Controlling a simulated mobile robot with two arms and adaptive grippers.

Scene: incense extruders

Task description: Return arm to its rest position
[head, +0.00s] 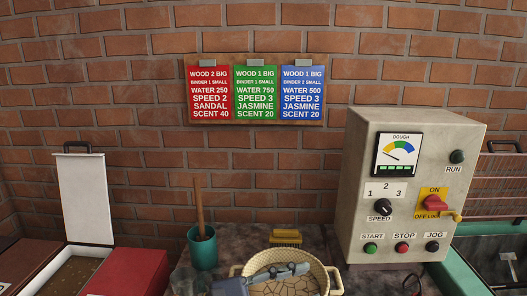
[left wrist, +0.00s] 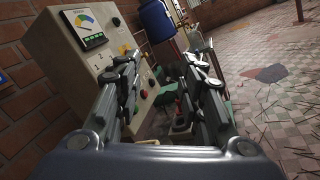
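My left gripper (head: 292,270) comes in from the lower left in the head view, over a cream two-handled basin (head: 322,273) with a cracked inside surface. In the left wrist view the same gripper (left wrist: 166,72) has its two fingers spread apart with nothing between them. It points past the front of the control box (left wrist: 75,60). My right gripper is in neither view.
The control box (head: 362,220) stands right of the basin, with a dial, knob and buttons. A teal cup (head: 203,253) with a wooden stick and a yellow brush (head: 286,237) stand behind the basin. A blue barrel (left wrist: 156,20) stands beyond.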

